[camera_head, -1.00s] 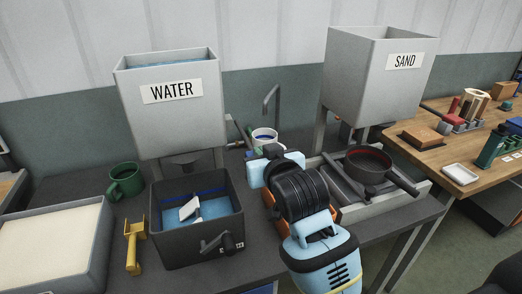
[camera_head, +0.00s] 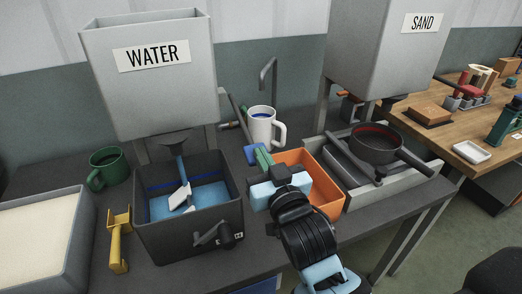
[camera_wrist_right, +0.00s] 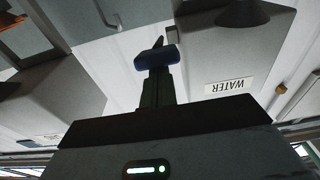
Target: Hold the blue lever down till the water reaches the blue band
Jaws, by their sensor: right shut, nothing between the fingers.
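The blue lever (camera_head: 251,153) hangs beside the grey WATER hopper (camera_head: 150,95); its blue end also shows in the right wrist view (camera_wrist_right: 157,57). My right gripper (camera_head: 263,156) is shut and empty, its fingertips at the blue end, seemingly touching it. A blue stream (camera_head: 181,168) falls from the hopper's spout into the dark bin (camera_head: 190,240). Water (camera_head: 215,194) covers the bin's floor, with a white tilted piece (camera_head: 181,195) in it. The blue band (camera_head: 165,187) runs along the bin's inner back wall, above the water. My left gripper is out of view.
A white mug (camera_head: 262,128) stands behind my right gripper, and an orange bin (camera_head: 325,190) lies beside it. A green mug (camera_head: 107,167), a yellow tool (camera_head: 118,240) and a sand-filled tray (camera_head: 82,240) are left. A dark pan (camera_head: 376,147) stands under the SAND hopper (camera_head: 385,60).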

